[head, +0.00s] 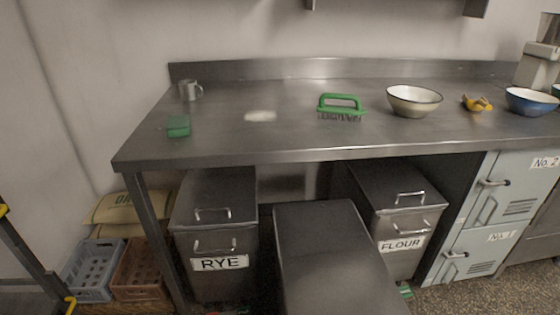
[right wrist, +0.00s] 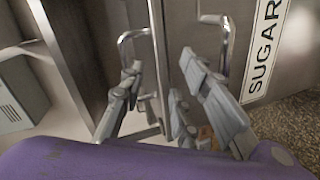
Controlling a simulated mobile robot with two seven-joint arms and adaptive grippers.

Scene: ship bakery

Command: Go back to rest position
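My right gripper (right wrist: 165,85) shows in the right wrist view, its grey fingers spread apart with nothing gripped between them. It is close to the front of a metal bin labelled SUGAR (right wrist: 266,45). I cannot tell whether a finger touches a handle. Neither gripper shows in the head view, and my left gripper is in no view.
A steel table (head: 300,135) carries a mug (head: 190,90), green sponge (head: 178,126), green brush (head: 341,106) and bowls (head: 414,99). Below are RYE (head: 215,220) and FLOUR (head: 400,215) bins. A dark-topped bin (head: 330,250) stands out in front. Crates (head: 95,265) and lockers (head: 480,245) flank them.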

